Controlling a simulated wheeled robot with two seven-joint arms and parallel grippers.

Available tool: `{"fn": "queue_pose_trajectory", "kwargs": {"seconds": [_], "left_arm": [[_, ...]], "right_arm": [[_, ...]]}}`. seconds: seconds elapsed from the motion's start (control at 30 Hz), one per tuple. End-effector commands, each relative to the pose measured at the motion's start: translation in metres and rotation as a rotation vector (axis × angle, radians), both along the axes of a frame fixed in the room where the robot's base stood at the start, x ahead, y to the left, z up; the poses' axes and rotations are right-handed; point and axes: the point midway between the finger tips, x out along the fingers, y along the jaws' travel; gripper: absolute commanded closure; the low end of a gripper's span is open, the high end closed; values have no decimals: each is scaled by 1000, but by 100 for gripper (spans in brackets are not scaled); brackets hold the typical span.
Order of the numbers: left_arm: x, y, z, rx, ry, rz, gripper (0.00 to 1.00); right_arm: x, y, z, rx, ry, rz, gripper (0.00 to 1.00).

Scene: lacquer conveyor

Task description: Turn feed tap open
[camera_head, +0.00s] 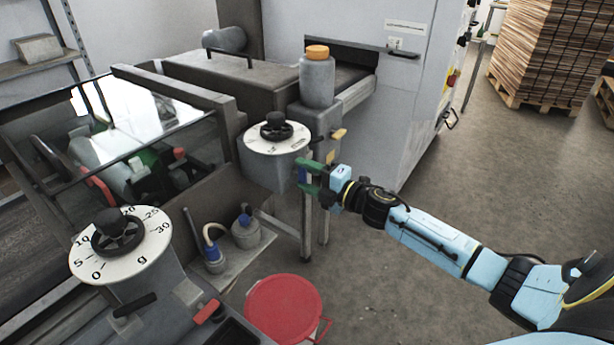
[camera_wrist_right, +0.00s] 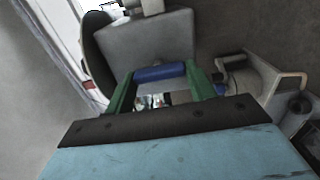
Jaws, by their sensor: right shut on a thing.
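A blue bar-shaped handle (camera_wrist_right: 160,73), which looks like the feed tap's, lies across between my right gripper's green fingertips in the right wrist view. In the head view the blue handle (camera_head: 303,175) shows only as a small patch among the fingers, below the far dial. My right gripper (camera_head: 309,178) is shut on this handle, at the right side of the grey dial housing (camera_head: 262,172). The wrist view also shows the gripper (camera_wrist_right: 160,85) with its fingers on both ends of the handle. The tap's body is mostly hidden. My left gripper is not in view.
A near dial (camera_head: 153,240) stands at the left. A red-lidded bucket (camera_head: 283,308) is on the floor below.

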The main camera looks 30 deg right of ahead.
Motion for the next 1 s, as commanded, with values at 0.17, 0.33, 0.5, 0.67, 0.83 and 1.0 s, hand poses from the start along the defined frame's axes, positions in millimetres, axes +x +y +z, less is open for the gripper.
{"fn": "queue_pose_trajectory", "kwargs": {"seconds": [0.17,0.33,0.5,0.67,0.83,1.0], "left_arm": [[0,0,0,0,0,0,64],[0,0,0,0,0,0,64],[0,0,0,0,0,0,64],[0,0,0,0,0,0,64],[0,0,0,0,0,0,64],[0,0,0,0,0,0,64]], "right_arm": [[0,0,-1,-6,0,0,36],[0,0,0,-3,0,0,24],[0,0,0,-2,0,0,24],[-6,-2,-1,-2,1,0,24],[-26,-11,-2,-2,3,0,24],[-53,-21,-2,-2,3,2,24]]}}
